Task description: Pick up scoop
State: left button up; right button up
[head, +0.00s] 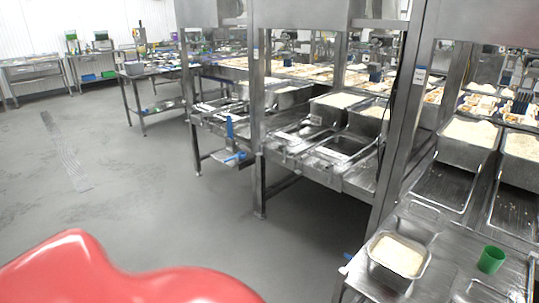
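A green cup-shaped thing (491,260), which may be the scoop, stands on the steel table (447,258) at the lower right. I see no handle on it, so I cannot be sure that it is the scoop. A steel pan (373,258) of white rice (398,255) sits on the same table, to the left of the green cup. Neither of my grippers is in view.
Steel bins of rice (466,148) stand above sloping trays (446,186) at the right. A steel post (398,135) rises left of them. A blue-handled tool (229,127) is on a farther station. Open grey floor (110,170) lies at the left.

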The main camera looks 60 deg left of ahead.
aim_at(241, 155)
jog(key=u, duration=2.15)
jog(key=z, duration=1.3)
jog(key=i+j, duration=0.1)
jog(key=j, duration=0.2)
jog(key=i+j, duration=0.1)
jog(key=j, duration=0.15)
